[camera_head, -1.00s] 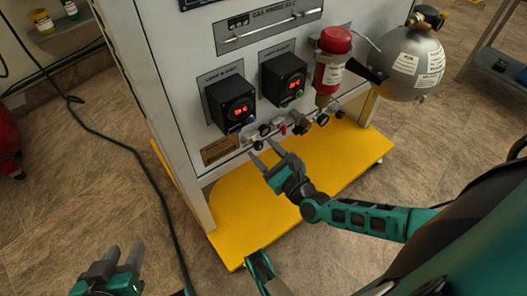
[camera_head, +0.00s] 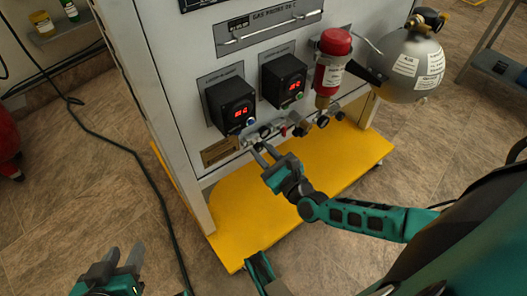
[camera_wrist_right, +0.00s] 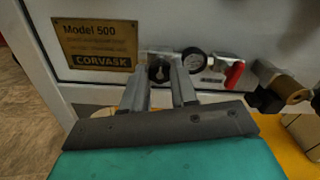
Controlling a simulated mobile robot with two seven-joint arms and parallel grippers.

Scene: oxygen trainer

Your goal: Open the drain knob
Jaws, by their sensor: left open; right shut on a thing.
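The drain knob (camera_wrist_right: 158,71) is a small dark knob on a metal plate low on the grey panel, between the brass plate and a round gauge in the right wrist view. My right gripper (camera_wrist_right: 159,82) has its two fingers on either side of the knob, shut on it. In the head view, this gripper (camera_head: 264,150) reaches the lower panel fittings; the knob itself is hard to make out there. My left gripper (camera_head: 124,254) is open and empty at the lower left, over the floor and away from the panel.
A gauge (camera_wrist_right: 194,60) and a red lever (camera_wrist_right: 234,73) sit just right of the knob. A red-topped cylinder (camera_head: 333,65) and a grey tank (camera_head: 409,68) project from the cabinet. A yellow base plate (camera_head: 240,222) lies below. A black cable (camera_head: 146,170) crosses the floor.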

